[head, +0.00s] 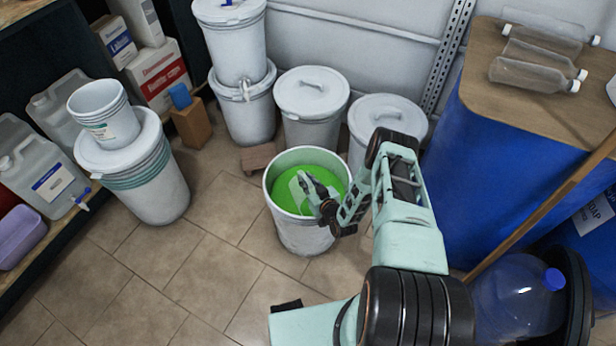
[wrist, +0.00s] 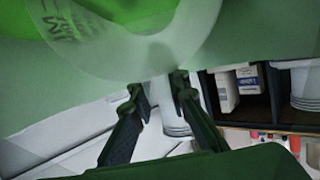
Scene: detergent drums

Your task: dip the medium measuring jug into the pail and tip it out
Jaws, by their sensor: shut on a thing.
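The pail (head: 303,236) is white, stands upright on the floor at the middle of the head view and holds bright green liquid (head: 330,168). My gripper (head: 314,190) reaches into its mouth from the right. It is shut on the measuring jug, a translucent vessel that shows only as a pale sliver (head: 297,184) in the head view. In the wrist view the jug (wrist: 150,55) fills the top, with dark markings at upper left and green around it. The fingers (wrist: 164,92) show below it. How deep the jug sits and what it holds cannot be told.
Lidded white drums (head: 312,100) stand behind the pail. Another lidded drum (head: 150,185) with a small bucket (head: 103,112) on top is at left. A blue barrel (head: 490,175) with a wooden top carrying bottles is at right. The tiled floor at front left is clear.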

